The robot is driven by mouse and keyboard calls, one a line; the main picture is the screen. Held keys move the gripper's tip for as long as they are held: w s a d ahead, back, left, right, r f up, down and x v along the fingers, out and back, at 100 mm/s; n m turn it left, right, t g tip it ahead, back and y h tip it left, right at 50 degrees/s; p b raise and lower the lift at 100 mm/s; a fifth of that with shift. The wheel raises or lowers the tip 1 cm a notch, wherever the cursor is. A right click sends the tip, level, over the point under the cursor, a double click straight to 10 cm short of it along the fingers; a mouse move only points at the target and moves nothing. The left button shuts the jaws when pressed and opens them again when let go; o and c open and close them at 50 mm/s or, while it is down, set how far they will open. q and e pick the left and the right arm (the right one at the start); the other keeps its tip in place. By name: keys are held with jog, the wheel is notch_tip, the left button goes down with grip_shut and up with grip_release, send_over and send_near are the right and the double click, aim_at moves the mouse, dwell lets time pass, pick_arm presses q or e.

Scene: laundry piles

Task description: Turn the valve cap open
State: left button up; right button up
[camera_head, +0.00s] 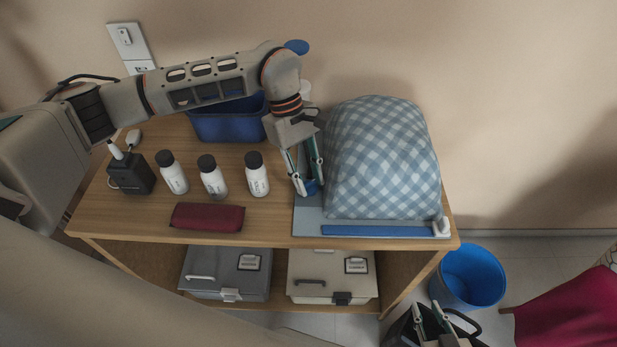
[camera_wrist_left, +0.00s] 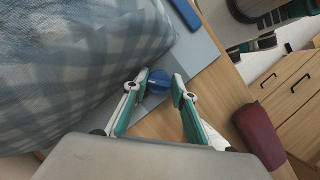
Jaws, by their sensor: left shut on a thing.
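A round blue valve cap (camera_head: 311,188) sits on the grey-blue board (camera_head: 307,219) beside a checked, bulging bag (camera_head: 383,160). My left gripper (camera_head: 309,187) reaches down from above, with one finger on each side of the cap. In the left wrist view the blue cap (camera_wrist_left: 158,82) lies between the two fingertips of the left gripper (camera_wrist_left: 160,84), which is shut on it. The fingers partly hide the cap in the head view. My right gripper (camera_head: 428,309) is low at the bottom right, its fingers apart and empty, away from the table.
Several white bottles with dark caps (camera_head: 213,178), a dark red pouch (camera_head: 207,217) and a blue bin (camera_head: 228,124) stand left of the board. A blue bar (camera_head: 376,230) lies along its front. A blue bucket (camera_head: 468,276) stands on the floor at right.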

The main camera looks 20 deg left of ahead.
pick_arm(q)
jog(key=m+g+y+b, duration=0.1)
jog(key=m, duration=0.2)
jog(key=shift+w+m+b, duration=0.15)
jog(key=shift+m+b, duration=0.2)
jog(key=shift+m, duration=0.05)
jog(key=m+y+b, duration=0.1)
jog(key=m, duration=0.2)
jog(key=shift+d+g, duration=0.1)
jog(key=shift+g, duration=0.2)
jog(key=shift+m+y+b, duration=0.3)
jog(key=shift+m, duration=0.4)
jog(key=o, duration=1.1)
jog(key=shift+c, duration=0.2)
jog(key=shift+o, duration=0.2)
